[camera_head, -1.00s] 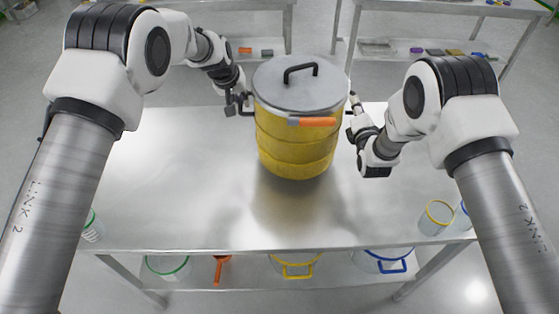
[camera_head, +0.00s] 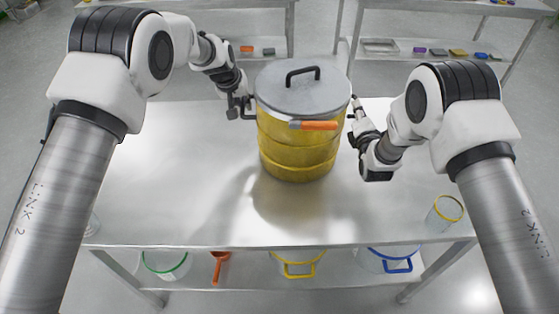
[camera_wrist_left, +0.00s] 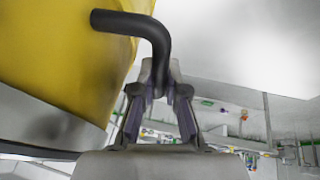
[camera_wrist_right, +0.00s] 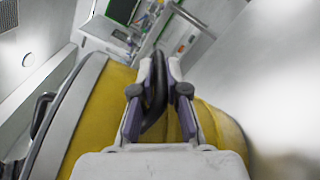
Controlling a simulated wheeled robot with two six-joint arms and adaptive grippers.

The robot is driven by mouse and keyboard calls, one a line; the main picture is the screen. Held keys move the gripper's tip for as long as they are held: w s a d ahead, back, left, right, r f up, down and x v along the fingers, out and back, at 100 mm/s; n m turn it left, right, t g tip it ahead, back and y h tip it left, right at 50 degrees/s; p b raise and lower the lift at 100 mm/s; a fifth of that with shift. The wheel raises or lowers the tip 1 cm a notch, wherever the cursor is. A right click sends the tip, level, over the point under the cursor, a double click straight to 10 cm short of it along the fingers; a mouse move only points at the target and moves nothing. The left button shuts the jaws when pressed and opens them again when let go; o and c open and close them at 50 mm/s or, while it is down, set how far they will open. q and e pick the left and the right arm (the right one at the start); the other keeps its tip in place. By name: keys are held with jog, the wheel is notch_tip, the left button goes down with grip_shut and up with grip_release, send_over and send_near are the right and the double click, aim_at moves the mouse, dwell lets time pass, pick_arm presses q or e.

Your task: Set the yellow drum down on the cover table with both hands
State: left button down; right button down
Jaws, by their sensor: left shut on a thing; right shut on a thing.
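The yellow drum (camera_head: 290,157), with a grey lid, a black top handle and an orange strip on its side, is upright over the middle of the steel cover table (camera_head: 165,170). My left gripper (camera_head: 243,104) is shut on the drum's left black side handle, which also shows in the left wrist view (camera_wrist_left: 135,22). My right gripper (camera_head: 354,110) is shut on the right side handle, seen in the right wrist view (camera_wrist_right: 157,98). A shadow and a reflection lie on the tabletop in front of the drum. I cannot tell whether its base touches the table.
The tabletop around the drum is mostly clear. A clear cup with a yellow rim (camera_head: 447,208) stands near the front right corner. Rimmed containers, including a yellow one (camera_head: 298,262), and an orange scoop (camera_head: 219,265) sit on the lower shelf. Racks stand behind.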

pick_arm(q)
jog(key=c, duration=1.2)
grip_release()
jog(key=shift+f, duration=0.15)
pick_arm(e)
jog(key=c, duration=1.2)
grip_release()
jog(key=shift+f, duration=0.15)
pick_arm(q)
jog(key=shift+s, duration=0.15)
pick_arm(e)
jog(key=shift+s, duration=0.2)
pick_arm(q)
jog(key=shift+r, duration=0.35)
pick_arm(e)
jog(key=shift+w, duration=0.1)
jog(key=shift+s, duration=0.3)
pick_arm(q)
jog(key=v, duration=1.1)
jog(key=shift+s+r, duration=0.2)
jog(key=shift+s, duration=0.05)
pick_arm(e)
jog(key=s, duration=0.7)
jog(key=s+d, duration=0.1)
jog(key=s, duration=0.3)
jog(key=shift+s, duration=0.25)
